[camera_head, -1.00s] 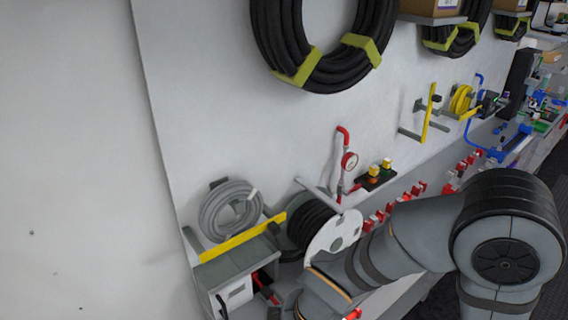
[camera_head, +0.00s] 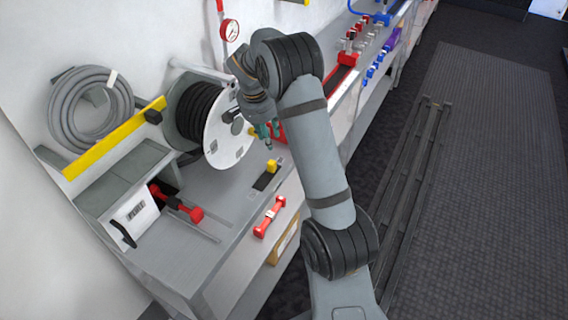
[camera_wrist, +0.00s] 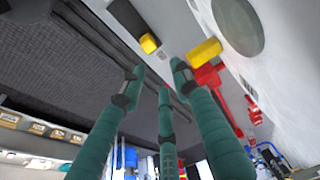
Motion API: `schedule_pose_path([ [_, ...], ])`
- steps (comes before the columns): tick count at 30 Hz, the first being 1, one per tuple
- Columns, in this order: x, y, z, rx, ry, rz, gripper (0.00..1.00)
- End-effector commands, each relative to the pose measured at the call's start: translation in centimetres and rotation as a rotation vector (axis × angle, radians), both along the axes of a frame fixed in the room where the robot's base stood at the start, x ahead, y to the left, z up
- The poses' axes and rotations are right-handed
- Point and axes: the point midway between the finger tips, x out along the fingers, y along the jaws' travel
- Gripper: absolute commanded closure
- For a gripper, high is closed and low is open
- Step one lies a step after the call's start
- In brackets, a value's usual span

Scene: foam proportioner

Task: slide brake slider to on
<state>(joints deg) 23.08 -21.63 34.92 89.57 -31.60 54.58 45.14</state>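A yellow block (camera_head: 272,166) sits at the upper end of a short black track (camera_head: 263,181) on the grey bench top; it looks like the brake slider, though no label for it is readable. In the wrist view, the yellow block (camera_wrist: 148,43) lies beyond my fingertips with a clear gap. My gripper (camera_head: 268,132) hangs above the bench beside the white reel disc (camera_head: 228,135), above the block in the picture. Its green fingertips (camera_wrist: 160,78) are spread apart with nothing between them. A second yellow piece (camera_wrist: 204,52) is just beyond the right finger.
The reel disc (camera_wrist: 240,22) is close on the right in the wrist view, with a red part (camera_wrist: 207,76) near the fingers. A red handle (camera_head: 270,217) is on the bench front. A red-ended lever (camera_head: 190,212) lies beside the grey box (camera_head: 132,212).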

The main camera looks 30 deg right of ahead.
Motion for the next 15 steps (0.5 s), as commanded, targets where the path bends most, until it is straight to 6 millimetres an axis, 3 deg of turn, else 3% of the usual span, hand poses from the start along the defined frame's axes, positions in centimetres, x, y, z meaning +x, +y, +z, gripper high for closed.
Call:
schedule_pose_path([
  [1,0.6,-1.2,-1.1,-0.009,-0.011,-0.043,0.73],
  [6,1.9,-4.0,-1.1,-0.035,-0.041,-0.098,0.83],
  [11,2.2,-4.8,-1.6,-0.041,-0.044,-0.111,0.93],
  [15,2.4,-5.3,-3.4,-0.04,-0.041,-0.109,1.0],
])
